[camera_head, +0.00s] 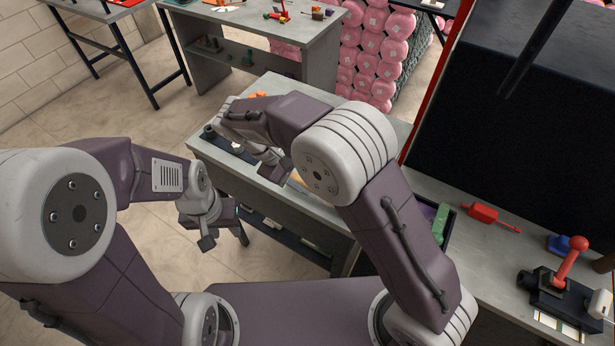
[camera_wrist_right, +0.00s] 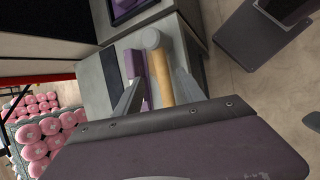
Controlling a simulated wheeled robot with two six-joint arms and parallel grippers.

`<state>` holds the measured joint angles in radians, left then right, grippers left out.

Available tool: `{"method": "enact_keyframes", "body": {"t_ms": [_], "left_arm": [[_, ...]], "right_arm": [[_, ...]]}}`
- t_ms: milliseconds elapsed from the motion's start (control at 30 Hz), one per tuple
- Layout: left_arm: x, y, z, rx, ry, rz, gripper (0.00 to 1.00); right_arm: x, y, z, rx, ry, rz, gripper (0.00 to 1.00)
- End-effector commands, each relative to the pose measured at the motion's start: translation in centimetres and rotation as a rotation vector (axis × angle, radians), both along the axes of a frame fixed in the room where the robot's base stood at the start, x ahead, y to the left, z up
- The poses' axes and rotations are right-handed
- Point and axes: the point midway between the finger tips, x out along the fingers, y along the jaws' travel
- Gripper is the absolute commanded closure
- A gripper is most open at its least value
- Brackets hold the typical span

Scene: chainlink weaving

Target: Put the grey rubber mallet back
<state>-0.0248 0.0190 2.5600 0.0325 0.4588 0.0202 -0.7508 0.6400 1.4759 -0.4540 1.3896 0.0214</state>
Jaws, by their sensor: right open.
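The grey rubber mallet (camera_wrist_right: 151,39) shows in the right wrist view, with a round grey head and a tan wooden handle. It lies on the grey bench top, its handle running down towards my right gripper (camera_wrist_right: 159,82). The right gripper is open, with one finger on each side of the handle as seen from the wrist; I cannot tell how far above it they are. In the head view my right arm hides most of that spot. My left gripper (camera_head: 208,232) hangs empty over the floor, left of the bench; its jaw gap cannot be made out.
A purple object (camera_wrist_right: 133,64) lies close beside the mallet. A dark upright panel (camera_head: 510,120) stands behind. Another workbench (camera_head: 240,28) stands farther back.

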Motion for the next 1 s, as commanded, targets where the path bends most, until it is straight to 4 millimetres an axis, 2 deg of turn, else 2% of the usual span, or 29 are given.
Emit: {"method": "enact_keyframes", "body": {"t_ms": [267,367,433,533,700,833,1000], "left_arm": [[0.0,0.0,0.0,0.000,0.000,0.000,0.64],[0.0,0.0,0.0,0.000,0.000,0.000,0.64],[0.0,0.0,0.0,0.000,0.000,0.000,0.64],[0.0,0.0,0.0,0.000,0.000,0.000,0.64],[0.0,0.0,0.0,0.000,0.000,0.000,0.64],[0.0,0.0,0.0,0.000,0.000,0.000,0.64],[0.0,0.0,0.0,0.000,0.000,0.000,0.64]], "right_arm": [[0.0,-0.1,0.1,0.003,0.001,-0.004,0.53],[-0.4,-2.4,-0.5,0.069,0.012,-0.074,0.53],[-1.6,-5.6,-1.5,0.178,0.013,-0.192,0.53],[-4.4,-9.9,-3.0,0.358,-0.033,-0.411,0.53],[-8.8,-14.2,-4.6,0.554,-0.185,-0.740,0.53],[-10.4,-15.6,-5.1,0.605,-0.261,-0.860,0.53],[-10.6,-15.7,-5.2,0.611,-0.273,-0.874,0.53]]}}
